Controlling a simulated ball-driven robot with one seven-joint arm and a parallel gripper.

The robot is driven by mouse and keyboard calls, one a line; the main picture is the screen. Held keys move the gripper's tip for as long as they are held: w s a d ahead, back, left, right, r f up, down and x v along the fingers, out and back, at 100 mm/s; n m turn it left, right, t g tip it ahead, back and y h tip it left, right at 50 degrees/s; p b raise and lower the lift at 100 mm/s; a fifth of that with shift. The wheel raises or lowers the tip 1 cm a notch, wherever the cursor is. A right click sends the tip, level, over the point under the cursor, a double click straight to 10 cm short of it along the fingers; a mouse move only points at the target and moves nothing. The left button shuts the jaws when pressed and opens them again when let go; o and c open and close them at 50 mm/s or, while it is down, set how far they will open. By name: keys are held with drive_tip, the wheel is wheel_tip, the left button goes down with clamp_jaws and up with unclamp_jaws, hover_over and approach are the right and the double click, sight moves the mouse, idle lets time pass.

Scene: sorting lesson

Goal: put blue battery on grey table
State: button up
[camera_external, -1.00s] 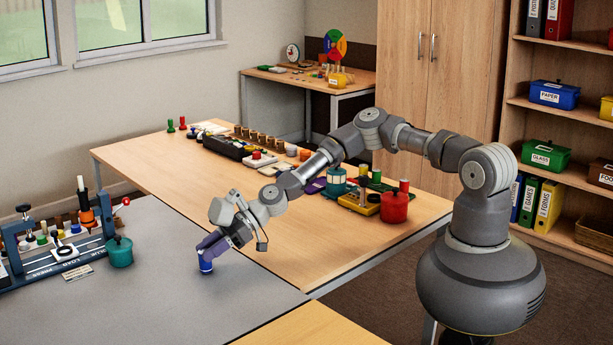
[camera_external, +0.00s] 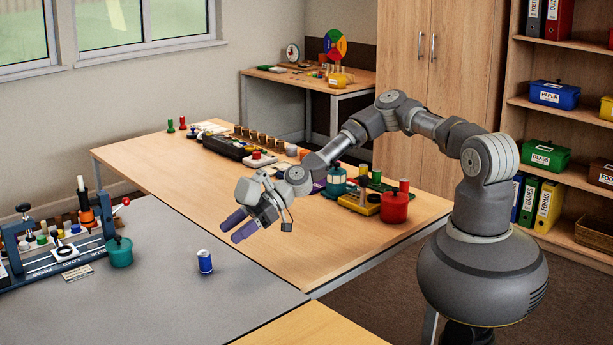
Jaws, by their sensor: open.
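The blue battery (camera_external: 205,262), a small blue cylinder with a pale top, stands upright on the grey table (camera_external: 250,296), near its right edge. My gripper (camera_external: 234,232) is open and empty. It is above and to the right of the battery, over the border between the grey table and the wooden table, and apart from the battery.
A teal pot (camera_external: 119,252) and a blue press frame (camera_external: 62,245) stand left on the grey table. The wooden table (camera_external: 150,170) holds a black tray (camera_external: 225,146), a red pot (camera_external: 394,208) and a yellow tray (camera_external: 359,203). The grey surface around the battery is clear.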

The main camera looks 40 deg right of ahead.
drive_tip(key=v, duration=0.3)
drive_tip(key=shift+s+d+r+p, duration=0.1)
drive_tip(key=shift+d+r+p, duration=0.05)
drive_tip(key=shift+d+p, duration=0.15)
